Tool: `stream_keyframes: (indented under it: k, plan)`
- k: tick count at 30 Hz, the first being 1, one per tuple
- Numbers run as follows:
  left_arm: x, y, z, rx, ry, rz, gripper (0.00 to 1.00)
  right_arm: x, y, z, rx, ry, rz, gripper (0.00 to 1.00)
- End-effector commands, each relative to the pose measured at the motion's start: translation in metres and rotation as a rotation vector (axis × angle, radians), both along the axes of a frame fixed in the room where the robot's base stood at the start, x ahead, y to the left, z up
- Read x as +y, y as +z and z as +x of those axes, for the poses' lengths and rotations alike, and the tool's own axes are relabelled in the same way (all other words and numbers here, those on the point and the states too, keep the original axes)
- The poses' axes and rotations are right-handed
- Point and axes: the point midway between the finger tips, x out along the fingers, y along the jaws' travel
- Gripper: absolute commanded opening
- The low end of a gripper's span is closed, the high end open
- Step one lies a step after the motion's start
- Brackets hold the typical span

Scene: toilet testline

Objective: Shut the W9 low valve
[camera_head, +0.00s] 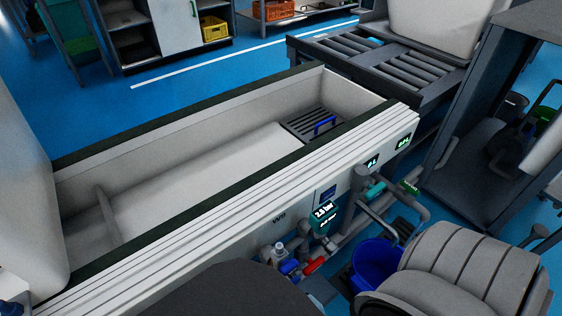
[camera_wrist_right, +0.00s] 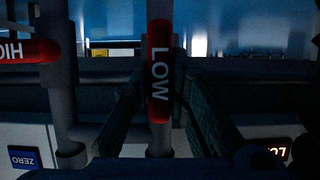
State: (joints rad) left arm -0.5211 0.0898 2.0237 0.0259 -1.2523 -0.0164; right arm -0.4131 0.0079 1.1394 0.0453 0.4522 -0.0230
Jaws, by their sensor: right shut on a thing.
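The low valve's red handle (camera_wrist_right: 159,72), lettered LOW, runs up and down in the right wrist view, in line with the grey pipe (camera_wrist_right: 159,140) behind it. My right gripper (camera_wrist_right: 160,98) has a finger on each side of this handle and is shut on it. Part of the lower handle and pipe shows between the fingers. The W9 label (camera_head: 279,219) is on the long white tank front in the head view. Below it are pipes with red handles (camera_head: 315,264). I cannot make out either gripper in the head view.
A second red handle, lettered HIGH (camera_wrist_right: 28,51), lies crosswise to its pipe close by. A blue ZERO sign (camera_wrist_right: 25,158) and a lit LOW sign (camera_wrist_right: 277,152) are on the panel. A 2.5 bar display (camera_head: 325,217) and a blue bucket (camera_head: 376,263) stand near the pipes.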

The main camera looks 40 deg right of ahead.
Motion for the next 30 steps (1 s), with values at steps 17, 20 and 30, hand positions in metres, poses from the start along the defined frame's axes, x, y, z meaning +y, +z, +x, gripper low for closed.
stream_keyframes:
  k: [17, 20, 30]
  plan:
    - [0.001, -0.008, 0.0, -0.004, 0.006, -0.002, 0.37, -0.003, 0.0, -0.001, -0.003, 0.001, 0.248, 0.0]
    - [0.002, -0.012, 0.0, -0.002, 0.007, -0.002, 0.37, -0.003, -0.001, 0.0, -0.005, 0.002, 0.325, 0.0]
    - [0.001, -0.011, 0.004, -0.009, 0.007, -0.003, 0.37, -0.005, -0.002, 0.0, -0.01, 0.0, 0.54, 0.0]
